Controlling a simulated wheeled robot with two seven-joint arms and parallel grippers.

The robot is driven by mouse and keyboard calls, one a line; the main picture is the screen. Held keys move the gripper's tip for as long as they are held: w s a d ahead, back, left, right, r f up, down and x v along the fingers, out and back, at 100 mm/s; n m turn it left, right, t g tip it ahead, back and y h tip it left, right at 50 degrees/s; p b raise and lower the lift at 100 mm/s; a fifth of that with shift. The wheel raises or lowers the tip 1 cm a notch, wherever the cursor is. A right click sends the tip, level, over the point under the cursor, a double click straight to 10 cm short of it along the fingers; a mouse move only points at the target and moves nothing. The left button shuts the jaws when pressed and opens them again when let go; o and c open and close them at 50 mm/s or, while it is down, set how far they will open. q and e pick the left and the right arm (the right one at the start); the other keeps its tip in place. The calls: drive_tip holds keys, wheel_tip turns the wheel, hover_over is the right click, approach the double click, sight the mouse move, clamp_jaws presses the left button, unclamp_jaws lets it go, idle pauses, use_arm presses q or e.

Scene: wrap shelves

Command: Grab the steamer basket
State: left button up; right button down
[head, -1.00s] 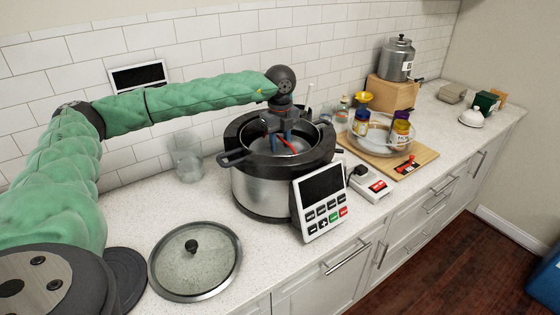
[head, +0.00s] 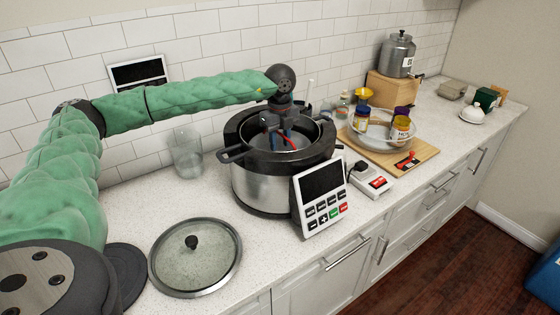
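A metal inner vessel (head: 312,131), which looks like the steamer basket, sits inside the large black-and-steel cooker (head: 262,188). Its inside is mostly hidden by my wrist and the cooker rim. A dark handle (head: 233,155) sticks out at the cooker's left side; I cannot tell which part it belongs to. My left gripper (head: 284,146) points down into the cooker's open top. Its fingertips are small and partly hidden, so I cannot tell whether they are open or shut on anything. My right gripper is not in view.
A glass lid (head: 200,262) lies on the counter in front left. A clear glass jar (head: 187,158) stands behind it. A control panel (head: 320,195) is on the cooker's front. To the right are a wooden board (head: 420,157) with a glass bowl and bottles, and a metal pot (head: 397,58).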

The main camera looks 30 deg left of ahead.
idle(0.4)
use_arm(q)
clamp_jaws()
idle(1.3)
